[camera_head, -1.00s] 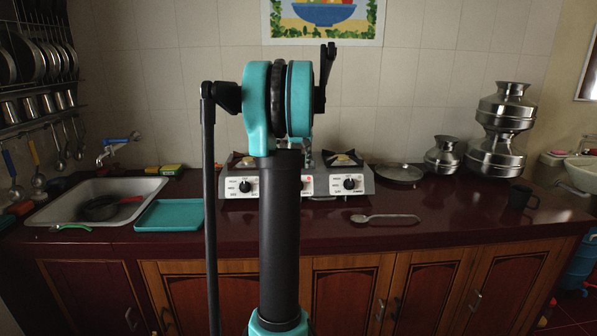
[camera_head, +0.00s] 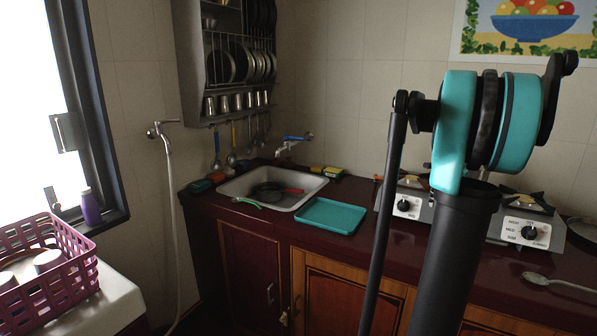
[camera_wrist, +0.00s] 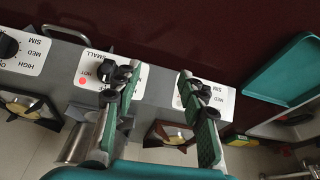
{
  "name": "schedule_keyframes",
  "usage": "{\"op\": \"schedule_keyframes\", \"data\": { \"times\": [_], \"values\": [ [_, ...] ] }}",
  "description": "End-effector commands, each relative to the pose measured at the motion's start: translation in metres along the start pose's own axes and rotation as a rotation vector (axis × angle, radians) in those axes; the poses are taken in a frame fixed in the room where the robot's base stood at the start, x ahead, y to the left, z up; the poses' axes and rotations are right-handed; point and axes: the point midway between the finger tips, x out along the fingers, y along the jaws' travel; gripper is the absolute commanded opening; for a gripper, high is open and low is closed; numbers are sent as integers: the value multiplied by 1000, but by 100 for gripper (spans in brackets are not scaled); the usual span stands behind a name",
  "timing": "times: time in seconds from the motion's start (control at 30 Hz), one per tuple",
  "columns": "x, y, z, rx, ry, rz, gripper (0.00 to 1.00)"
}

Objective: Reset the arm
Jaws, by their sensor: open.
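My gripper (camera_wrist: 160,120) shows in the wrist view with its two green-padded fingers spread apart and nothing between them. It hangs over the front panel of the gas stove (camera_wrist: 60,66), whose knobs and labels lie around the fingers. In the head view my arm stands raised at the right, in front of the stove (camera_head: 516,226) and hiding part of it. The gripper itself is hidden behind the arm in that view.
A teal tray (camera_head: 331,215) lies on the dark red counter (camera_head: 400,262) beside the sink (camera_head: 301,197), which holds a pan (camera_head: 268,191). A spoon (camera_head: 556,283) lies at right. A purple basket (camera_head: 50,280) stands at lower left. A dish rack (camera_head: 240,60) hangs on the wall.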

Motion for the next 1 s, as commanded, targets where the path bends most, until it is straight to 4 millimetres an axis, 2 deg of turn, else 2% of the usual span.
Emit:
{"op": "schedule_keyframes", "data": {
  "times": [0.03,0.1,0.17,0.3,0.43,0.5,0.6,0.7,0.8,1.0],
  "values": [
    [6,-30,28,-40,2,-12,41],
    [13,-63,64,-84,6,-26,41],
    [20,-88,97,-123,9,-38,41],
    [35,-134,181,-212,19,-69,41],
    [50,-161,265,-294,27,-98,41],
    [58,-169,307,-333,31,-112,41],
    [67,-173,355,-379,35,-129,41],
    [74,-173,388,-409,39,-140,41],
    [77,-172,405,-425,41,-146,41],
    [78,-172,408,-427,41,-147,41]
  ]
}}
